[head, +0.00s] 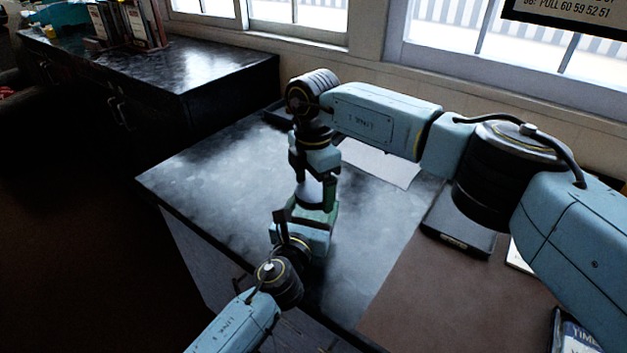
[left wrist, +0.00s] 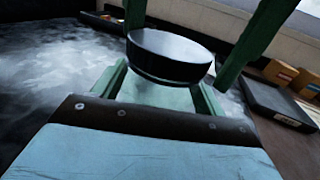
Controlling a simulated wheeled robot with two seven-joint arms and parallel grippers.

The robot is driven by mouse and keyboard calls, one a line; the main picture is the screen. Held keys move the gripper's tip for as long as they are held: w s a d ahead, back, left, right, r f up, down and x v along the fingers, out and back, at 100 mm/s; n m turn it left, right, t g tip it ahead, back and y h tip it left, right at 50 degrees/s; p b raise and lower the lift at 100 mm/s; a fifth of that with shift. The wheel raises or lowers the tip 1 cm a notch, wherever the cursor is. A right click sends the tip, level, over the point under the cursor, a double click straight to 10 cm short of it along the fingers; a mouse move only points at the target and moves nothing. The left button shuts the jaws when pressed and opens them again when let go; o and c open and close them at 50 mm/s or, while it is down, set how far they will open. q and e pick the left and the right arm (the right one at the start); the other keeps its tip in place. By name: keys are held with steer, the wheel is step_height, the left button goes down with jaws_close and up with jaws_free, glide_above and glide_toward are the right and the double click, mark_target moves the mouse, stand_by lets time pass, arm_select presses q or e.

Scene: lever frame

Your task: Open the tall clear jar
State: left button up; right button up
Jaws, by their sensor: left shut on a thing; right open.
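The jar's round lid (left wrist: 170,52), dark-sided with a grey top, is in the middle of the left wrist view. In the head view only a pale grey bit of the jar (head: 311,191) shows between my grippers. My left gripper (head: 316,213) comes from the bottom left and is shut on the jar below the lid. My right gripper (head: 314,186) points down from above, open. Its green fingers stand on either side of the lid in the left wrist view. Contact with the lid cannot be told. Most of the jar's body is hidden.
The dark mottled counter (head: 220,180) is clear to the left. A white sheet (head: 382,166) lies behind the arms. A black tray (head: 457,228) is on the right, beside a brown surface (head: 430,295). In the left wrist view, small orange-brown boxes (left wrist: 281,72) stand at right.

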steer(key=c, duration=1)
steer(key=n, duration=0.4)
steer(key=shift+n, duration=0.3)
steer(key=n, duration=0.3)
steer(key=shift+r, duration=0.1)
steer(key=n, duration=1.4)
steer(key=shift+n, duration=0.4)
steer(key=n, duration=0.3)
steer(key=shift+n, duration=0.4)
steer(key=n, duration=1)
steer(key=shift+r, duration=0.2)
steer(key=shift+r, duration=0.9)
